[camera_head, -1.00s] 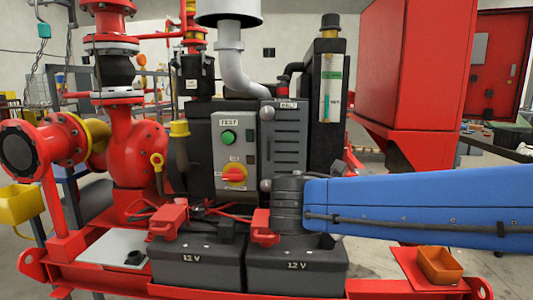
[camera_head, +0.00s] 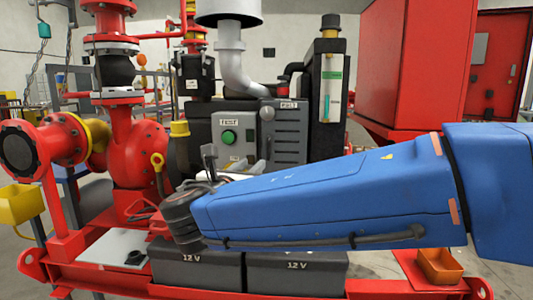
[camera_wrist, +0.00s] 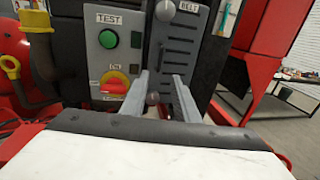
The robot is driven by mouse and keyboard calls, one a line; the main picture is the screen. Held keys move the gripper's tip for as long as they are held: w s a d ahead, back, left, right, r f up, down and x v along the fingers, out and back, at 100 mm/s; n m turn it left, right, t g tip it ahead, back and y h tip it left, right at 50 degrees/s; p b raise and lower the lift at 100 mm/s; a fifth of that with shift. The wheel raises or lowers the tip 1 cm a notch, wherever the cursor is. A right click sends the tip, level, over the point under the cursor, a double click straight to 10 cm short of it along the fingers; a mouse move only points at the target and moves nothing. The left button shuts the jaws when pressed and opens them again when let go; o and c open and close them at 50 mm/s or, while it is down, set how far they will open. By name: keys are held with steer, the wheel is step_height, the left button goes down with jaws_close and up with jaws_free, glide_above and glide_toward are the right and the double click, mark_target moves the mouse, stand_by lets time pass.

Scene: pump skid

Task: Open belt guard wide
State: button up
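The belt guard (camera_head: 286,143) is a dark grey slotted panel with a BELT label, right of the grey TEST control box (camera_head: 231,125). It sits flat and looks closed. Its upper round knob (camera_head: 267,113) shows; my arm hides its lower part in the head view. In the wrist view the guard (camera_wrist: 183,48) stands ahead, with the upper knob (camera_wrist: 165,10) at the top and a lower knob (camera_wrist: 152,98) between my fingers. My gripper (camera_wrist: 162,76) is open, fingers apart on either side of that lower knob. I cannot tell whether they touch it.
A red-yellow rotary switch (camera_wrist: 114,84) and green button (camera_wrist: 108,39) lie just left of my fingers. Two 12 V batteries (camera_head: 196,270) stand below my arm. A red cabinet (camera_head: 415,65) is at the right, and an orange bin (camera_head: 438,266) at the lower right.

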mark_target(268, 151)
steer(key=x, duration=1.4)
steer(key=shift+w+d+f, duration=0.1)
jaws_close()
